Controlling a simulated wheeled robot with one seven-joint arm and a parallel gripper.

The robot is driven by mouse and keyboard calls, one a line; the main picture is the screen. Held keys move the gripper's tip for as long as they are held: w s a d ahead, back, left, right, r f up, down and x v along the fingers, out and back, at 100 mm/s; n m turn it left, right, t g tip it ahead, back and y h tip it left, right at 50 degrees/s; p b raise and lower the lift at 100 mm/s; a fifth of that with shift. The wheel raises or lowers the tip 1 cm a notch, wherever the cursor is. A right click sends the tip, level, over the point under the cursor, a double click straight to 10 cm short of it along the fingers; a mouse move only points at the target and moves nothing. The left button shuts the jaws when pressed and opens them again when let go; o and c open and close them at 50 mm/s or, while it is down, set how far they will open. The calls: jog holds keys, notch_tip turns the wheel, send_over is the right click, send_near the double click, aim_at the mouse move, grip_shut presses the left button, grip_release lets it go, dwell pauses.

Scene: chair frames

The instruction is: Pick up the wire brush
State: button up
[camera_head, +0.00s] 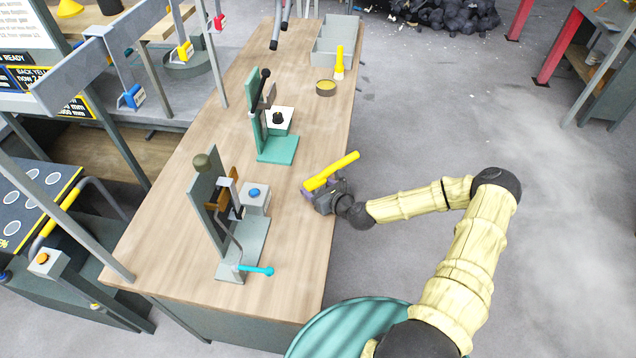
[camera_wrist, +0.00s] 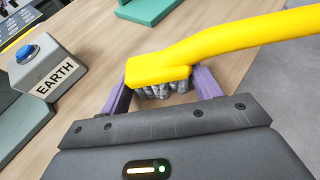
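The wire brush (camera_head: 335,171) has a long yellow handle and grey bristles. It is at the right edge of the workbench, with its handle pointing up and right. In the wrist view the yellow head of the brush (camera_wrist: 158,69) lies between the two purple fingers of my gripper (camera_wrist: 163,92), with bristles showing beneath it. My gripper (camera_head: 318,190) is at the brush in the head view. The fingers stand apart on either side of the head. I cannot tell whether they press on it or whether the brush touches the bench.
The wooden workbench (camera_head: 165,235) carries a grey stand with a blue button (camera_head: 255,193), marked EARTH in the wrist view, and a green stand (camera_head: 278,150). Farther back are a round tin (camera_head: 326,88), another yellow-handled item (camera_head: 339,62) and a grey bin (camera_head: 333,42).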

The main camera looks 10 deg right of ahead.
jog(key=shift+c, duration=0.6)
notch_tip(320, 180, up, 10)
jog(key=shift+r+b, duration=0.1)
jog(key=shift+b, duration=0.5)
